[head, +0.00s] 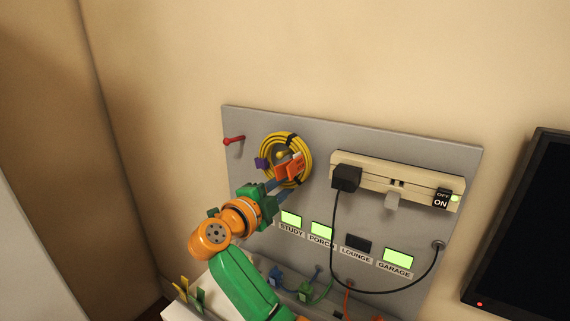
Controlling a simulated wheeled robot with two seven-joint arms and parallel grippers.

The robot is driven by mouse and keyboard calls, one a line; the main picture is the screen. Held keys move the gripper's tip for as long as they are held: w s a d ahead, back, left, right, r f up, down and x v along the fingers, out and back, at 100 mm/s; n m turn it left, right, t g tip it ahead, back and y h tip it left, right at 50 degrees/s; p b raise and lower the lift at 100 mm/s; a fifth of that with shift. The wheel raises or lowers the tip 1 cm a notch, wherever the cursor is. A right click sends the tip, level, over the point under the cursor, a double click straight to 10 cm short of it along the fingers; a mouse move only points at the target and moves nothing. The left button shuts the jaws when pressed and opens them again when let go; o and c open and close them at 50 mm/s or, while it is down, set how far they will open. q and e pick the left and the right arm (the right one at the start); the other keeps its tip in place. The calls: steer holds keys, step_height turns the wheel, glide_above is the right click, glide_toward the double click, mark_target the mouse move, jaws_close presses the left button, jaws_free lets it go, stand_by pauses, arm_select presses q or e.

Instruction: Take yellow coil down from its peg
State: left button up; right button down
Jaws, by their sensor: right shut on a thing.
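The yellow coil (267,143), with dark bands on it, is at the upper left of the grey board in the head view. A peg with a yellow tip (280,154) shows inside the ring of the coil. My right gripper (291,167) is shut on the yellow coil at its lower right side. The fingers hide part of the coil, and I cannot tell how far the coil stands from the board. My left gripper is not in view.
A red peg (234,140) sticks out left of the coil. A beige power strip (405,183) with a black plug (346,178) and cable is to the right. Labelled panels (398,257) sit below. A dark screen (530,225) is at far right. The wall above is clear.

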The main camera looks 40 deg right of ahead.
steer(key=p+v, duration=0.1)
steer(key=v, duration=0.9)
steer(key=shift+f, duration=0.3)
steer(key=shift+s, duration=0.1)
